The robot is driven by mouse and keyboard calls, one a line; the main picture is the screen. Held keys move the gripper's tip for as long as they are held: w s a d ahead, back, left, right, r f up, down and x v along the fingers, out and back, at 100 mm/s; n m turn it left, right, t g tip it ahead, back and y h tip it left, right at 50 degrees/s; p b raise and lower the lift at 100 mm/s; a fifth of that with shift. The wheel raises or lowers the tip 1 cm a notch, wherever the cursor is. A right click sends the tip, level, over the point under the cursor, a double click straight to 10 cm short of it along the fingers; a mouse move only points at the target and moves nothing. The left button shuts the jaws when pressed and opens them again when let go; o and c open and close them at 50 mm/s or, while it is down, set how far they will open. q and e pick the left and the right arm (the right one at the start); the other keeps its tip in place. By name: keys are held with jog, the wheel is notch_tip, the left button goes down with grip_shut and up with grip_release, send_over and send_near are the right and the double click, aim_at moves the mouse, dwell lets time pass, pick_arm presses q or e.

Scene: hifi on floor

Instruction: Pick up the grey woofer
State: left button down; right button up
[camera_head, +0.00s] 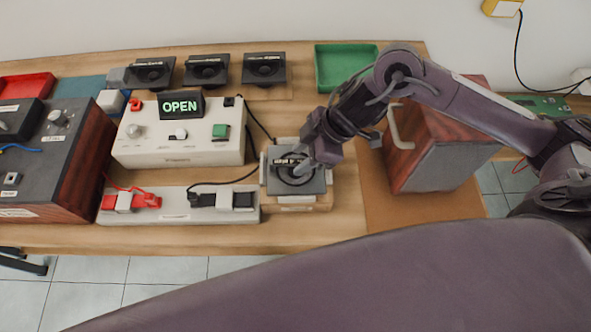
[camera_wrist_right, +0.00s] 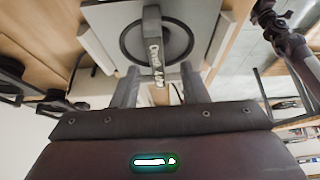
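The grey woofer (camera_head: 297,181), a square plate with a dark round cone and a label strip, sits in a pale cradle (camera_head: 297,207) on the bench, right of the white test box. In the right wrist view the woofer (camera_wrist_right: 183,43) lies just beyond the fingertips. My right gripper (camera_head: 305,165) is above the woofer and partly covers it in the head view. In the wrist view its two fingers (camera_wrist_right: 159,78) stand apart with nothing clearly held between them. Whether they touch the woofer cannot be told. My left gripper is not in view.
Three dark labelled drivers (camera_head: 206,70) stand at the back. A white test box (camera_head: 180,142) with a lit OPEN sign and a lead strip (camera_head: 178,216) are on the left. A wooden speaker cabinet (camera_head: 432,148) is on the right, a green tray (camera_head: 345,68) behind.

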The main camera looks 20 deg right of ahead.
aim_at(297, 161)
jog(key=x, duration=0.2)
jog(key=shift+w+f, duration=0.15)
jog(key=shift+f, duration=0.2)
jog(key=shift+a+f, duration=0.2)
jog(key=shift+f, duration=0.1)
jog(key=c, duration=0.8)
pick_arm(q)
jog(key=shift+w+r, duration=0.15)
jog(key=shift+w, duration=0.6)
pick_arm(e)
grip_shut()
